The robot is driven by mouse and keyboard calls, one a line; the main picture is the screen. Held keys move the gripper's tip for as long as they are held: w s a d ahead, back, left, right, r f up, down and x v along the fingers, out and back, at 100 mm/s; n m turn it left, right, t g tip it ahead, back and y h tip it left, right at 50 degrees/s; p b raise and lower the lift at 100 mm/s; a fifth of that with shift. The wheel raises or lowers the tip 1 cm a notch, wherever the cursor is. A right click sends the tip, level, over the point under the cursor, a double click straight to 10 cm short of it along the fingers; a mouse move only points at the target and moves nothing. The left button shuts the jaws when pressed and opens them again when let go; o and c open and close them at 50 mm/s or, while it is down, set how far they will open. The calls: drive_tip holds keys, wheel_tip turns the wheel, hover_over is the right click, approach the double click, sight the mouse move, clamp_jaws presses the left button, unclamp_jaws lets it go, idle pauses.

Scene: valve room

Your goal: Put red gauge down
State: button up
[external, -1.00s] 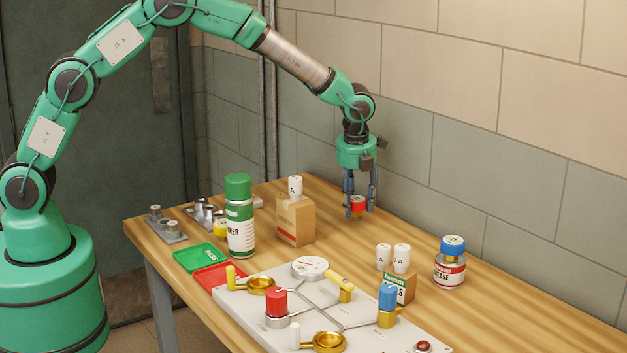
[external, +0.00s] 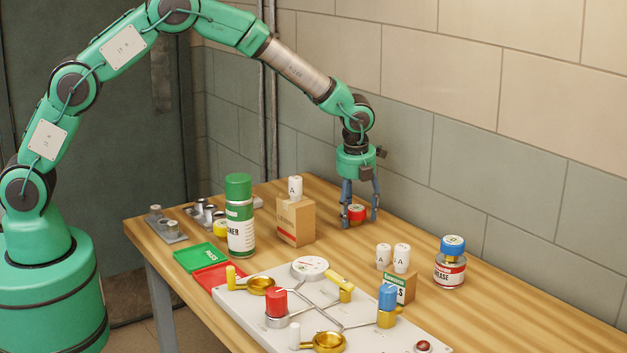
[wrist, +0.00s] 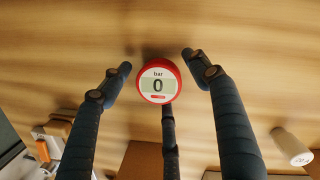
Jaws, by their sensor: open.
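My gripper (external: 360,214) is low over the table around the gauge. Its fingers (wrist: 157,65) are spread, with a visible gap between the gauge and the left and right fingertips. A third finger shows below the gauge in the wrist view; I cannot tell whether it touches.
A cardboard box (external: 295,222) with a white cylinder on top stands left of my gripper. A green spray can (external: 239,215), a blue-lidded jar (external: 450,262) and a valve board (external: 240,309) are on the table (external: 520,318). The wall is close behind; table between gauge and jar is mostly clear.

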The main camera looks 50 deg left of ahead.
sight(355, 211)
drive_tip(key=shift+r, duration=0.1)
wheel_tip(355, 211, up, 12)
drive_tip(key=s+d+p, duration=0.1)
drive_tip(key=p, duration=0.2)
drive_tip(key=shift+s, duration=0.2)
drive_tip(key=shift+d, duration=0.1)
drive_tip(key=shift+r, duration=0.1)
idle(0.6)
